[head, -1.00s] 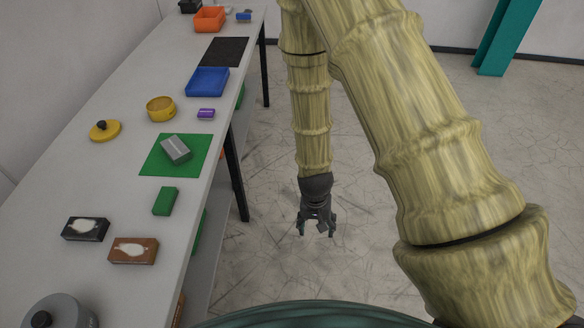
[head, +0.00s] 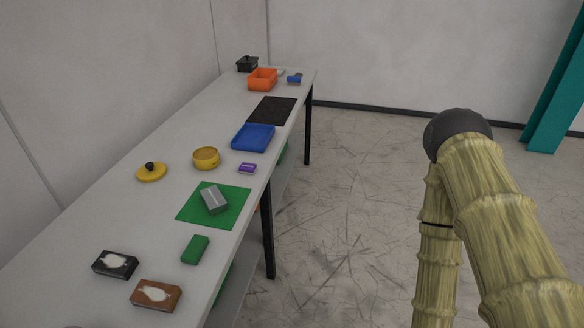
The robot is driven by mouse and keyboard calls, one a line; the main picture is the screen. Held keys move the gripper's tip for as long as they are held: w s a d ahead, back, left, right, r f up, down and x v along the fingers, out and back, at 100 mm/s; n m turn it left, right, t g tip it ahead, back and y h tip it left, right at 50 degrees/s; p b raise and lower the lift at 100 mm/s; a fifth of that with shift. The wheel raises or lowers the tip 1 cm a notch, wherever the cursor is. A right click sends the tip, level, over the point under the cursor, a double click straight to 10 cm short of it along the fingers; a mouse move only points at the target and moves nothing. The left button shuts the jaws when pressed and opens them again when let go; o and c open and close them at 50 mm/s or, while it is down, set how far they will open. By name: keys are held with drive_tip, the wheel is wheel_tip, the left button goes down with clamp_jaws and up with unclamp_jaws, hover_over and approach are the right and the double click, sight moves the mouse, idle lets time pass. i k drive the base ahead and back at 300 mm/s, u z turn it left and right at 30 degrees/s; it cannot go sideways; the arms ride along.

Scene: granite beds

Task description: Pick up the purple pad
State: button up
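The purple pad (head: 247,168) is a small purple block lying on the grey table near its right edge. It lies just in front of the blue tray (head: 240,148) and to the right of the round yellow container (head: 205,158). Nothing covers it. My arm is at the right of the view, well apart from the table. My gripper is out of the picture, so its state does not show.
A green mat (head: 231,210) with a grey block (head: 214,199) on it lies nearer than the pad. A green block (head: 195,249), a yellow lid (head: 151,172), a black mat (head: 272,110) and an orange bin (head: 262,80) are also on the table (head: 90,225). The floor to the right is open.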

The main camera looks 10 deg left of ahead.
sight(247, 169)
drive_tip(key=z, duration=1.05)
drive_tip(key=i, duration=1.15)
drive_tip(key=u, duration=1.6)
